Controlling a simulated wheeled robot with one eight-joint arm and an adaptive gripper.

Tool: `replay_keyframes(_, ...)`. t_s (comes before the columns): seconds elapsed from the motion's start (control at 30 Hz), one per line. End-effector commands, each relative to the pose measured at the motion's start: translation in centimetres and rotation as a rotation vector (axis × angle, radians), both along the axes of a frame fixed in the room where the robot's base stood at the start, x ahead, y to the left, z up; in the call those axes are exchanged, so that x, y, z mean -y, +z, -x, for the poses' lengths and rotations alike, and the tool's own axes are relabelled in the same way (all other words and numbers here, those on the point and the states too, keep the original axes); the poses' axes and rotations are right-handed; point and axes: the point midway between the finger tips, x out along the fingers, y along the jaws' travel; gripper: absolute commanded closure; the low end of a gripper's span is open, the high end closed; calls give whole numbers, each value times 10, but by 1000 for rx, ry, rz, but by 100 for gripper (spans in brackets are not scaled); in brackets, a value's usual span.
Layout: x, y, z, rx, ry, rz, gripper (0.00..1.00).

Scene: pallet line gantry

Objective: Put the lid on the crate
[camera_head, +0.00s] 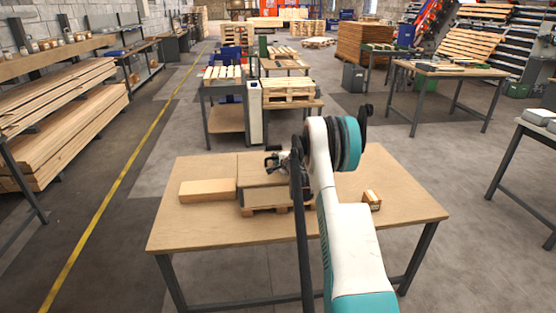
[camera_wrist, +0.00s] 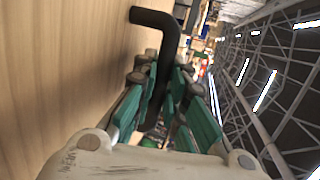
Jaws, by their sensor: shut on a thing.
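The crate (camera_head: 262,197) is a wooden box on a small pallet on the front workbench. A flat wooden panel, which looks like the lid (camera_head: 258,172), lies over its top; I cannot tell whether it rests on the crate or is slightly above it. My gripper (camera_head: 279,160) is at the panel's back right. In the wrist view, my gripper's green fingers (camera_wrist: 158,100) are shut on a black bent handle (camera_wrist: 160,22). A broad wooden surface (camera_wrist: 60,70), likely the lid, fills the left side there. My arm hides the crate's right side.
A wooden block (camera_head: 207,191) lies left of the crate on the workbench (camera_head: 190,235). A small wooden piece (camera_head: 372,200) lies right of my arm. The bench's front left is clear. Another table (camera_head: 445,70) stands behind at the right.

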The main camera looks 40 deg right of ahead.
Motion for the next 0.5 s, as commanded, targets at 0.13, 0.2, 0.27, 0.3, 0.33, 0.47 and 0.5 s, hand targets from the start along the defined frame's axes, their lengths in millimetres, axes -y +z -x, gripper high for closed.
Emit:
replay_keyframes(0.13, 0, -3, 0, 1, 0, 0, 100)
replay_keyframes(0.2, 0, -3, 0, 0, 0, 0, 79)
replay_keyframes(0.27, 0, -3, 0, 0, 0, 0, 68)
replay_keyframes(0.3, 0, -3, 0, 0, 0, 0, 68)
replay_keyframes(0.33, 0, -3, 0, 0, 0, 0, 68)
replay_keyframes(0.47, 0, -3, 0, 0, 0, 0, 68)
replay_keyframes(0.5, 0, -3, 0, 0, 0, 0, 68)
